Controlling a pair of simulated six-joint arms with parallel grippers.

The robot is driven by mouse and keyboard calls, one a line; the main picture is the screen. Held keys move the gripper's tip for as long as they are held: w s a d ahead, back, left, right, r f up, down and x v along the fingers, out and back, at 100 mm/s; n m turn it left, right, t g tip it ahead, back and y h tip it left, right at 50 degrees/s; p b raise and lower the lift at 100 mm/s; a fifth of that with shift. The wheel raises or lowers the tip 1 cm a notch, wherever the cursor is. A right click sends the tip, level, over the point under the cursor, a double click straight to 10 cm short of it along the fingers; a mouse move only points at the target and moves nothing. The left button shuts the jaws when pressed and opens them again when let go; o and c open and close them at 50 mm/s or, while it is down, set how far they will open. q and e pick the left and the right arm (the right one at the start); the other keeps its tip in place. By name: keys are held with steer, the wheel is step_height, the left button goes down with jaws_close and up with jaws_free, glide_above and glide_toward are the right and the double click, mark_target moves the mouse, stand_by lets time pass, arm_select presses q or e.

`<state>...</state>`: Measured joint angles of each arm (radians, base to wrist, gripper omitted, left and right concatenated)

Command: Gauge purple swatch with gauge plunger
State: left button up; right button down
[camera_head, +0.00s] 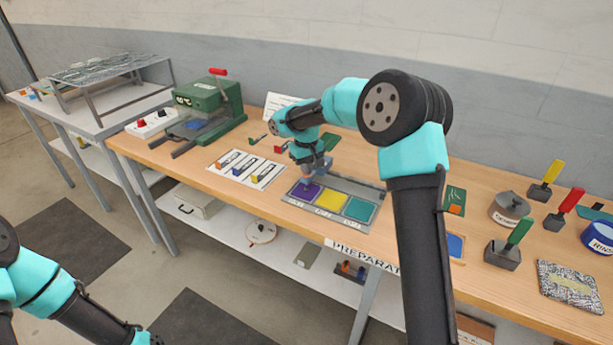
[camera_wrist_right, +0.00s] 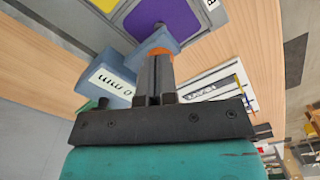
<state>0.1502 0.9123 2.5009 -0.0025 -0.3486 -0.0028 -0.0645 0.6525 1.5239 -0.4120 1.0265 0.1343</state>
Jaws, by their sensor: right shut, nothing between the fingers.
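The purple swatch (camera_head: 305,192) lies in the leftmost place of a grey tray (camera_head: 376,222) on the bench. In the right wrist view the purple swatch (camera_wrist_right: 168,24) is beyond the fingers, partly covered by the gauge. The blue-grey gauge (camera_head: 309,178) stands at the purple swatch; its labelled body (camera_wrist_right: 108,87) shows beside my fingers. My right gripper (camera_wrist_right: 158,62) is shut and empty, its fingertips at the orange plunger top (camera_wrist_right: 161,50); whether they touch I cannot tell. My left arm shows at lower left, its gripper out of view.
A yellow swatch (camera_head: 330,201) and a teal swatch (camera_head: 359,209) share the tray. A white card (camera_head: 246,169) with several small pieces lies left of it. A green press (camera_head: 208,103) stands at the back left. Several handled tools and a grey pot (camera_head: 509,207) stand at right.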

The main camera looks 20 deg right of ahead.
steer(key=shift+r, duration=3.5)
